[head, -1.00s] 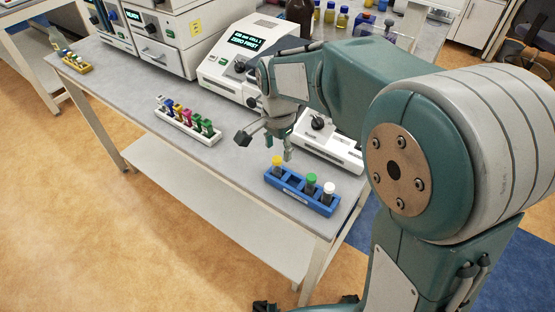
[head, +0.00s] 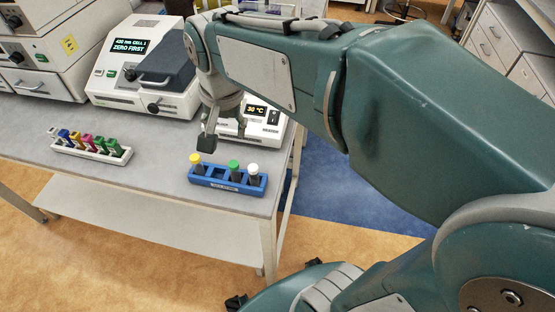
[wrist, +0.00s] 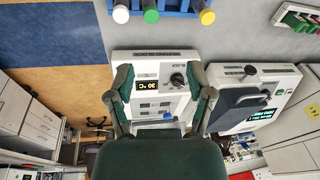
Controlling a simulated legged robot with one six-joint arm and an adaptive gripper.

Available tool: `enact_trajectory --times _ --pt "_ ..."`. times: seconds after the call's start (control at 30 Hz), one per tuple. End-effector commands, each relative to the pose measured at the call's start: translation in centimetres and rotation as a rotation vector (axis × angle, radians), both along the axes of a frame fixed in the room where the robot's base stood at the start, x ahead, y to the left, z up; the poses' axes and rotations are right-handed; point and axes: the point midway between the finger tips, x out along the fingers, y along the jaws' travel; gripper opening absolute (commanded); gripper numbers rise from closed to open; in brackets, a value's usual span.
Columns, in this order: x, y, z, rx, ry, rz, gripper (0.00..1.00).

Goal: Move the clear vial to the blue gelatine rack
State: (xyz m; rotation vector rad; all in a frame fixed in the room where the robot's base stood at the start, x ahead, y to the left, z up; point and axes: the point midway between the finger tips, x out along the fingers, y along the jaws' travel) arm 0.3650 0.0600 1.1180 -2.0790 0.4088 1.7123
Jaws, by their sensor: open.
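A white rack (head: 92,152) on the bench at left in the head view holds several coloured vials. A pale, clear-looking vial (head: 53,132) stands at its left end; it is too small to be sure of. The blue rack (head: 225,185) stands near the bench's front right corner, with a label on its front too small to read. It holds yellow-, green- and white-capped vials, with a gap between yellow and green. My gripper (head: 216,136) hangs above and behind the blue rack. In the wrist view its fingers are spread and empty (wrist: 160,88), with the blue rack (wrist: 182,10) at the top edge.
A white heater unit (head: 255,120) showing 30 °C is behind the blue rack. A photometer (head: 143,75) with a grey lid stands behind and left. Bare bench (head: 155,150) lies between the two racks.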

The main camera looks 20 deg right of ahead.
Motion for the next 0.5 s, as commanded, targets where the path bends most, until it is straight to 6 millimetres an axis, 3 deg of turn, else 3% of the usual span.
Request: enact_trajectory --times 0.3,0.5 --pt "-8.3 -4.6 -0.1 -0.118 -0.212 0.321 0.68" --pt "-11.1 -5.8 -1.2 -0.195 -0.283 0.449 0.68"
